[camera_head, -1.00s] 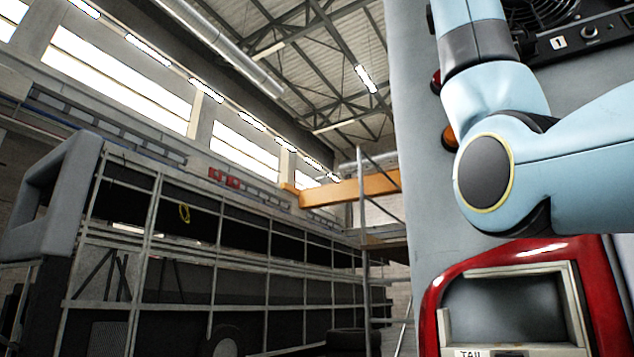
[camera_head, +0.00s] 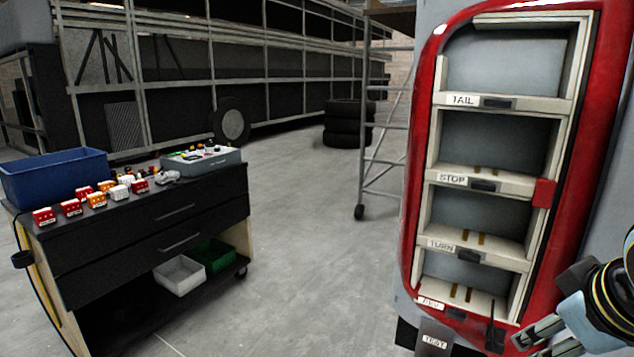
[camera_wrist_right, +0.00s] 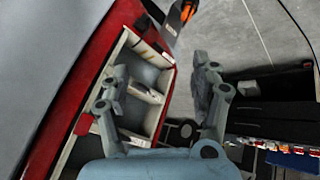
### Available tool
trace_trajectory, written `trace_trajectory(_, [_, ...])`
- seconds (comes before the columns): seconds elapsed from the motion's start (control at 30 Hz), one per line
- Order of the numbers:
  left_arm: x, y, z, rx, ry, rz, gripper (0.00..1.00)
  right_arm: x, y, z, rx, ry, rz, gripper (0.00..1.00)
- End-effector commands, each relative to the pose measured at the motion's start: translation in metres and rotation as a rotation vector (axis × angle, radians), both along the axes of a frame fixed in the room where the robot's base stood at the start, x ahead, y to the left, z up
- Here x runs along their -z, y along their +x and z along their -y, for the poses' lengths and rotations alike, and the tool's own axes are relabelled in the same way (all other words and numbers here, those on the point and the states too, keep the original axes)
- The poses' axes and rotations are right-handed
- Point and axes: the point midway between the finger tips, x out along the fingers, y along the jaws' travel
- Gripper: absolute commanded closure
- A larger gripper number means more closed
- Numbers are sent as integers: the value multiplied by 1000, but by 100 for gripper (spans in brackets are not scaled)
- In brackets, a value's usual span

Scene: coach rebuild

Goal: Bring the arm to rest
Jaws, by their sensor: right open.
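My right gripper (camera_head: 540,335) shows at the lower right of the head view, beside the lower end of the red lamp housing (camera_head: 418,190). In the right wrist view my right gripper (camera_wrist_right: 160,82) has its two fingers spread wide with nothing between them. The housing (camera_wrist_right: 98,68) lies behind the fingers there, and I cannot tell the gap. Its compartments are labelled TAIL, STOP, TURN and REV, and look empty of lamps. My left gripper is in neither view.
Stacked tyres (camera_head: 347,125) and a scaffold (camera_head: 385,125) stand behind. The floor between is clear.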

Motion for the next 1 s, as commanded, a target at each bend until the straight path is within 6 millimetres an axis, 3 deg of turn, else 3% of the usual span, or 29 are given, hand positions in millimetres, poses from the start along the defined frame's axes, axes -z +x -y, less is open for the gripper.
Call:
trace_trajectory(0.03, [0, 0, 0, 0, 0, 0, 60, 16, -25, -1, 18, 26, -31, 37])
trace_trajectory(0.2, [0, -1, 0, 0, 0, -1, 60, 48, -90, -8, 83, 111, -106, 37])
trace_trajectory(0.5, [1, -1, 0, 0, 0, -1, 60, 76, -180, -19, 181, 218, -220, 37])
trace_trajectory(0.63, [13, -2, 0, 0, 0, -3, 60, 128, -165, -15, 187, 216, -230, 37])
trace_trajectory(0.87, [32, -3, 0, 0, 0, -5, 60, 226, -160, -8, 199, 213, -262, 37])
trace_trajectory(0.97, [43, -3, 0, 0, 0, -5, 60, 282, -164, -3, 207, 213, -282, 37])
trace_trajectory(1.0, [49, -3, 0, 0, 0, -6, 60, 309, -168, -1, 210, 213, -291, 37])
